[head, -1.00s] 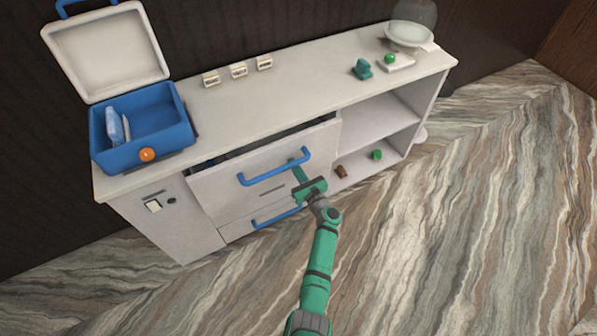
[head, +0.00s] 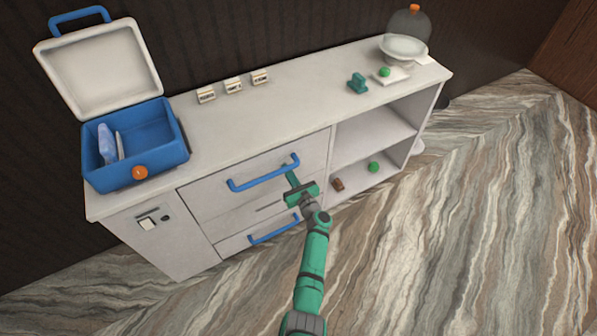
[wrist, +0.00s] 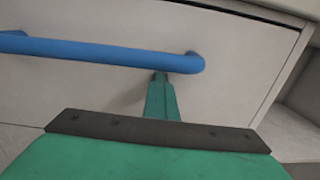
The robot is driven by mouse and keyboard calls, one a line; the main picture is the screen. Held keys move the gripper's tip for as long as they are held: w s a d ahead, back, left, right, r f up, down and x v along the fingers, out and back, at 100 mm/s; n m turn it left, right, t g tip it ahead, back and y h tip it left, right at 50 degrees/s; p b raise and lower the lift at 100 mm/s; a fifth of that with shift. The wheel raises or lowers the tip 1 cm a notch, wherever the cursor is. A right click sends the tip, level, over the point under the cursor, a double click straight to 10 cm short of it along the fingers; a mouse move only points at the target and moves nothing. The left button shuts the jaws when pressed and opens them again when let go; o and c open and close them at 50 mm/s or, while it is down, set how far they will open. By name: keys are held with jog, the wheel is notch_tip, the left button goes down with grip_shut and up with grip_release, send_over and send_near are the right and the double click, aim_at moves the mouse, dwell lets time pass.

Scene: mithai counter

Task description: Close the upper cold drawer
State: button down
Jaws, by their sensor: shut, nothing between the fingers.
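The upper cold drawer (head: 235,202) is a pale front with a blue bar handle (head: 263,173) in the counter's middle. In the wrist view the shut fingers (wrist: 161,88) reach up to just below the handle's right end (wrist: 185,63), against or very near the drawer front (wrist: 130,90). Whether they touch is unclear.
A lower drawer with a blue handle (head: 274,230) sits beneath. Open shelves (head: 368,140) to the right hold a small brown item (head: 338,184) and a green one (head: 374,167). A blue cool box (head: 160,150) with its lid open stands on the counter's left.

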jog(key=a, duration=0.2)
jog(key=shift+s+a+n+y, duration=0.2)
jog(key=shift+a+n+y, duration=0.1)
jog(key=shift+y, duration=0.1)
jog(key=shift+d, duration=0.35)
jog(key=s+d+h, duration=0.1)
jog(key=s+d, duration=0.9)
jog(key=s, duration=0.1)
jog(key=s+f+n+g+h, duration=0.25)
jog(key=s+f+n, duration=0.25)
jog(key=s+f, duration=0.7)
jog(key=s+d+r+n+h, duration=0.15)
jog(key=s+n, duration=0.25)
jog(key=s, duration=0.5)
jog(key=s+d+n+h, duration=0.1)
jog(key=s+n+h, duration=0.2)
jog(key=s, duration=0.6)
jog(key=s+a+r+n+t+h, duration=0.1)
jog(key=s+r+n, duration=0.7)
jog(key=r, duration=0.5)
jog(key=s+r+n+t+h, duration=0.1)
jog(key=s+r+n, duration=0.8)
jog(key=r, duration=0.5)
jog(key=shift+s+a+r, duration=0.2)
jog(key=shift+s+a, duration=0.2)
jog(key=shift+s, duration=0.05)
